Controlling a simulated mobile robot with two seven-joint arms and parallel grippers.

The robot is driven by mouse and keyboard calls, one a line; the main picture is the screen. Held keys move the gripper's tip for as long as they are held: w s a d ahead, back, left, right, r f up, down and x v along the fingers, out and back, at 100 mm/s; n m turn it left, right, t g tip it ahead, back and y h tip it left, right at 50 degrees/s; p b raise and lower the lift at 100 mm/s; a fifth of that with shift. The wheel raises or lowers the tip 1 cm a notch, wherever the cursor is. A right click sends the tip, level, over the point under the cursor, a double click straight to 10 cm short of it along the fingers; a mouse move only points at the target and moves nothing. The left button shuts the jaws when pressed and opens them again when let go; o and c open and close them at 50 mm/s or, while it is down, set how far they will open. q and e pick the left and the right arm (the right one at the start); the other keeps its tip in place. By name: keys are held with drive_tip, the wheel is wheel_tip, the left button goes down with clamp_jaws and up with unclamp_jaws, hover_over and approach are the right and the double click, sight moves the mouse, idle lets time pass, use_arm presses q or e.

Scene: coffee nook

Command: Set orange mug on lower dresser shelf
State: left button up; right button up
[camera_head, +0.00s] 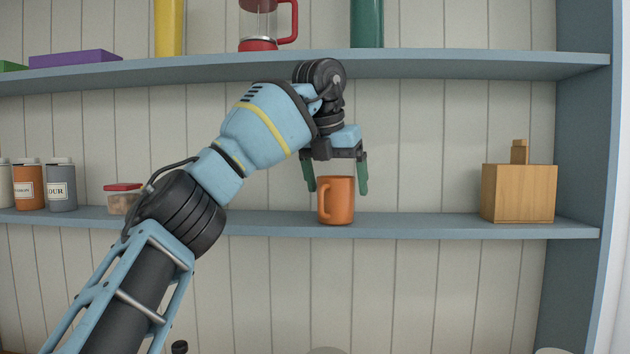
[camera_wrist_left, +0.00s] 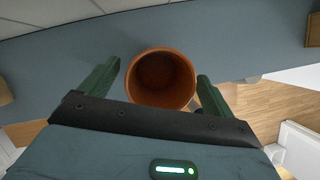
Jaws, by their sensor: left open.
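The orange mug (camera_head: 336,202) stands upright on the lower dresser shelf (camera_head: 420,224), right of the middle. Its handle faces left in the head view. My left gripper (camera_head: 337,188) points down over the mug, with its green fingers apart on either side of the mug's upper part. The left wrist view looks down into the mug (camera_wrist_left: 160,80), which looks empty. There the open fingers (camera_wrist_left: 152,82) stand on both sides with gaps to the mug. My right gripper is in neither view.
A wooden block-shaped box (camera_head: 518,193) stands to the right on the lower shelf. A small red-lidded container (camera_head: 123,199) and several labelled canisters (camera_head: 61,185) stand at left. The upper shelf (camera_head: 430,64) runs above my arm. The lower shelf is clear between mug and wooden box.

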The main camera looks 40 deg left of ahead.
sight(328, 185)
use_arm(q)
drive_tip(key=shift+v, duration=0.8)
drive_tip(key=shift+s+d+r, duration=0.1)
drive_tip(key=shift+s+r, duration=0.05)
drive_tip(key=shift+s, duration=0.15)
drive_tip(key=shift+s+d, duration=0.15)
drive_tip(key=shift+s, duration=0.4)
drive_tip(key=shift+s+d, duration=0.15)
drive_tip(key=shift+s, duration=0.35)
drive_tip(key=s+d, duration=0.3)
drive_tip(key=s, duration=0.6)
